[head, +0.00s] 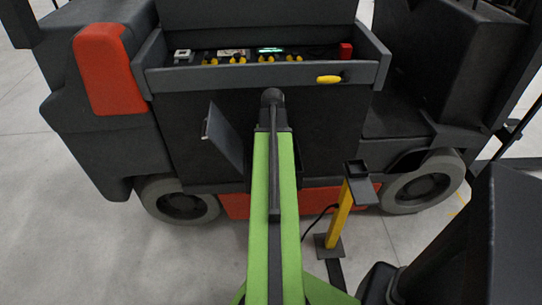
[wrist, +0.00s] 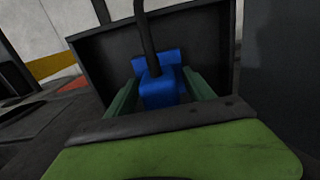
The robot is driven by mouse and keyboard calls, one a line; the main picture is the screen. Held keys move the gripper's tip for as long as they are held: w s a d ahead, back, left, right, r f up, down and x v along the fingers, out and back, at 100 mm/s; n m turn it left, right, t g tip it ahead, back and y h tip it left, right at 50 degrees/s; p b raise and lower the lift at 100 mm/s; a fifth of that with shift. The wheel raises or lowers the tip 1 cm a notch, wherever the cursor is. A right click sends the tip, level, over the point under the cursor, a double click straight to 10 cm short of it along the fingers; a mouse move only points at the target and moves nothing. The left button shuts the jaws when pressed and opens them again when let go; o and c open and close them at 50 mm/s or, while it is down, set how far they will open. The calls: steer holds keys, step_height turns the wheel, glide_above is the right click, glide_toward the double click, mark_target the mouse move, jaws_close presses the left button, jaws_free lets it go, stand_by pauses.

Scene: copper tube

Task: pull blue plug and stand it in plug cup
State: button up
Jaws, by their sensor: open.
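The blue plug (wrist: 160,90) is in the middle of the wrist view, with a dark cable (wrist: 146,40) rising from it. A wider blue part shows behind it, against a dark recess. My gripper (wrist: 159,88) is open, with one green finger on each side of the plug; I cannot tell whether they touch it. In the head view my green arm hides the plug and the gripper. A yellow post (head: 340,212) with a small dark square holder (head: 356,168) on top, seemingly the plug cup, stands right of my arm.
A dark vehicle with red panels (head: 110,70) fills the back. A small flap (head: 222,135) stands open left of my arm. A tray (head: 160,80) with yellow and red parts lies above. A black cable (head: 318,218) runs near the post's foot. Grey floor is clear at left.

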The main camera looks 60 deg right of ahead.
jaws_close()
stand_by(0.4)
steer(key=shift+r, duration=0.1)
steer(key=shift+r+p, duration=2.95)
steer(key=shift+p, duration=0.1)
